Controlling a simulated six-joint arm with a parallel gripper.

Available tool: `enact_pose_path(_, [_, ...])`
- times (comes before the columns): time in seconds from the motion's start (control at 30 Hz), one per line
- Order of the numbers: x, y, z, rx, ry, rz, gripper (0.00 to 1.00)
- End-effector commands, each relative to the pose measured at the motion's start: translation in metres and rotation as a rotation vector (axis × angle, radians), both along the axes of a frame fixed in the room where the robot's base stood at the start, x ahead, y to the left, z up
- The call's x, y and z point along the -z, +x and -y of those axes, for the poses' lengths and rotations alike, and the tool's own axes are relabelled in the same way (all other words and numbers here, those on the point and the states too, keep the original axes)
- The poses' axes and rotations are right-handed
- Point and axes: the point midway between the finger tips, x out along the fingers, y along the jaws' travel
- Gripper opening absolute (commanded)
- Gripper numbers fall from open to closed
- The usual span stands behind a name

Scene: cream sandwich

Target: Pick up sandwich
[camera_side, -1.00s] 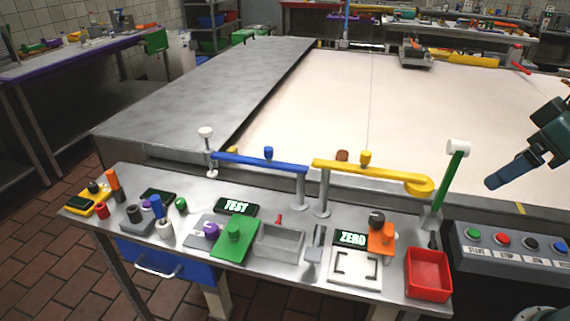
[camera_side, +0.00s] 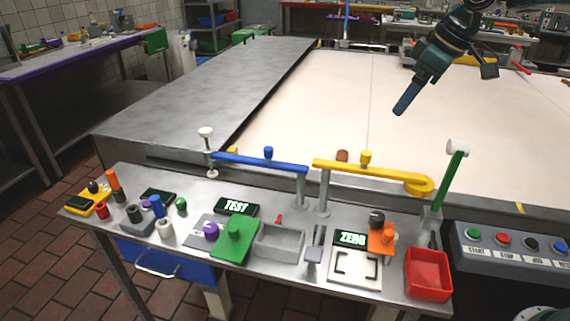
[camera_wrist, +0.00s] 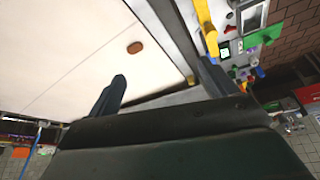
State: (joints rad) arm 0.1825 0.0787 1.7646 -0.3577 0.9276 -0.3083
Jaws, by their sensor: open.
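A small brown, rounded sandwich (camera_wrist: 135,47) lies on the white belt, near its edge, in the wrist view. The sandwich is ahead of the fingertips there.
The belt (camera_side: 310,110) is broad and mostly bare. A blue bar (camera_side: 258,162) and a yellow bar (camera_side: 370,171) stand on posts along its near edge. A bench with several tools, a red bin (camera_side: 428,274) and a button panel (camera_side: 505,243) are in front.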

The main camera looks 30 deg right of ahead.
Motion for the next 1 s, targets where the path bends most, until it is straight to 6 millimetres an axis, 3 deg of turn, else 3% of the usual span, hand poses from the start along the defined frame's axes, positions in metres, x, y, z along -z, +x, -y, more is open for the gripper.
enact_pose_path(0.2, [0.022,0.050,0.016,-0.084,0.001,-0.013,0.85])
enact_pose_path(0.6, [0.079,0.124,0.050,-0.242,0.011,-0.022,0.85])
enact_pose_path(0.8, [0.108,0.148,0.064,-0.307,0.015,-0.020,0.85])
enact_pose_path(1.0, [0.121,0.157,0.071,-0.336,0.017,-0.019,0.85])
